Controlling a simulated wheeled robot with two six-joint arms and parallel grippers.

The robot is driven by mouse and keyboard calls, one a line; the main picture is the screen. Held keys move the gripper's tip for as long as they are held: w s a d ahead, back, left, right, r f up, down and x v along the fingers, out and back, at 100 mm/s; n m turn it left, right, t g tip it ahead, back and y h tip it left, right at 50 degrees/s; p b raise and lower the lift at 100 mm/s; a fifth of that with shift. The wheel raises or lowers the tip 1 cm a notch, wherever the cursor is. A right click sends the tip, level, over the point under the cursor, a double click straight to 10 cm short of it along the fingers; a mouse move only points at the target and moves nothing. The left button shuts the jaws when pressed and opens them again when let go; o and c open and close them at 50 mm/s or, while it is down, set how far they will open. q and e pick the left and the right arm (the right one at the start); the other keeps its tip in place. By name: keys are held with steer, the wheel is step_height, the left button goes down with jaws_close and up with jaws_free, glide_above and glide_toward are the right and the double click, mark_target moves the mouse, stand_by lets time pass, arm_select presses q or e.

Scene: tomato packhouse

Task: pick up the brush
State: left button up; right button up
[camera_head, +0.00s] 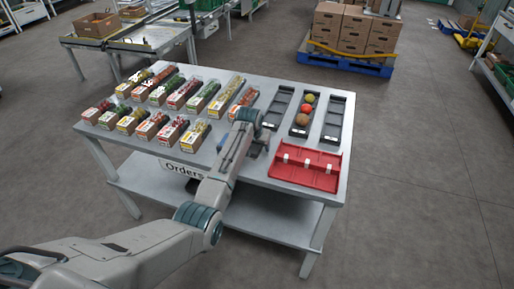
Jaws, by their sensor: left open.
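I cannot clearly make out a brush. A small dark object (194,185) lies on the lower shelf of the table, partly hidden by my left arm, and is too small to identify. My left arm reaches in from the lower left over the front of the grey table (226,170). My left gripper (258,146) is open above the tabletop, between the packed boxes and the red tray; its fingers are hard to see. My right gripper does not show.
Rows of tomato boxes (157,118) fill the table's left half. Dark trays (331,120) stand at the back right, one holding round fruit (305,109). A red tray (304,167) lies at the front right.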

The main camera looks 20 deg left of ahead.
arm_select(q)
steer(key=shift+f, duration=0.25)
stand_by(0.3)
steer(key=shift+c, duration=0.4)
steer(key=c, duration=1)
